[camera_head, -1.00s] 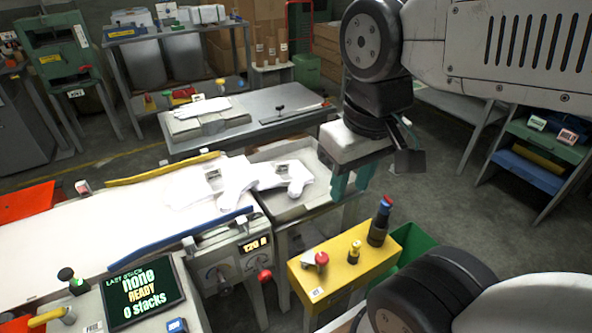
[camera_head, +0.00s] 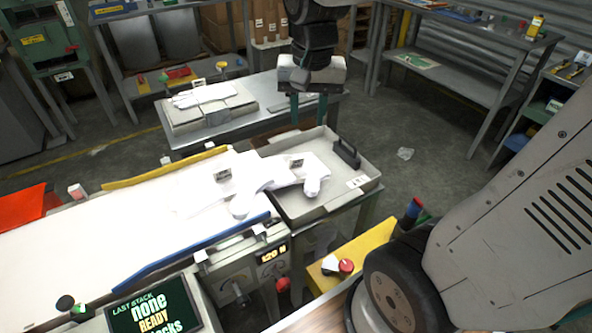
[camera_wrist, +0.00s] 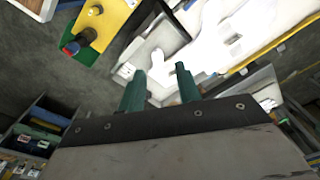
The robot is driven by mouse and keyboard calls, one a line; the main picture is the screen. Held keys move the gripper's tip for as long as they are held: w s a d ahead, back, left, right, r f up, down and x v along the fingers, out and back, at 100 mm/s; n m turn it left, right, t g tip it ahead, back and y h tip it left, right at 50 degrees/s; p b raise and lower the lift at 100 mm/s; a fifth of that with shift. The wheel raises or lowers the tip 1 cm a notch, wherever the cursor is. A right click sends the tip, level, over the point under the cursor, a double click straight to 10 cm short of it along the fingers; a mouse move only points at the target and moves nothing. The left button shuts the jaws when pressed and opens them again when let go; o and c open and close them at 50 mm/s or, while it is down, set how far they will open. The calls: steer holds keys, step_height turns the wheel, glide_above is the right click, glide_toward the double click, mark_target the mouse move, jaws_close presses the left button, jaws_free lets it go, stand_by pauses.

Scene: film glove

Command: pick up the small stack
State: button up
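White glove-like stacks lie where the white belt meets a grey tray (camera_head: 340,185). One stack (camera_head: 310,172) lies partly in the tray beside a small label holder; another white pile (camera_head: 205,195) lies left of it on the belt, with its own holder. I cannot tell which is the small stack. White material also shows ahead of the fingers in the wrist view (camera_wrist: 205,50). My gripper (camera_head: 308,106), with teal fingers, hangs beyond the tray's far side. In the wrist view my gripper (camera_wrist: 160,82) is open, with nothing between its fingers.
A black handle-like piece (camera_head: 346,152) stands at the tray's right edge. Blue (camera_head: 190,250) and yellow (camera_head: 165,167) rails border the belt. A yellow box (camera_head: 360,250) with buttons stands front right. A grey table (camera_head: 270,95) with a flat white stack stands behind.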

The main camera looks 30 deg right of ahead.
steer(key=w+d+f+m, duration=0.2)
steer(key=w+f+m, duration=0.1)
steer(key=w+f, duration=0.25)
steer(key=w+d+f+m, duration=0.3)
steer(key=w+f, duration=0.1)
steer(key=w, duration=0.3)
steer(key=m, duration=0.6)
glide_above(296, 159)
step_height(296, 159, down, 16)
steer(key=r, duration=0.1)
steer(key=shift+g, duration=0.4)
step_height(296, 159, down, 9)
steer(key=shift+w+r, duration=0.15)
steer(key=shift+r, duration=0.05)
jaws_close()
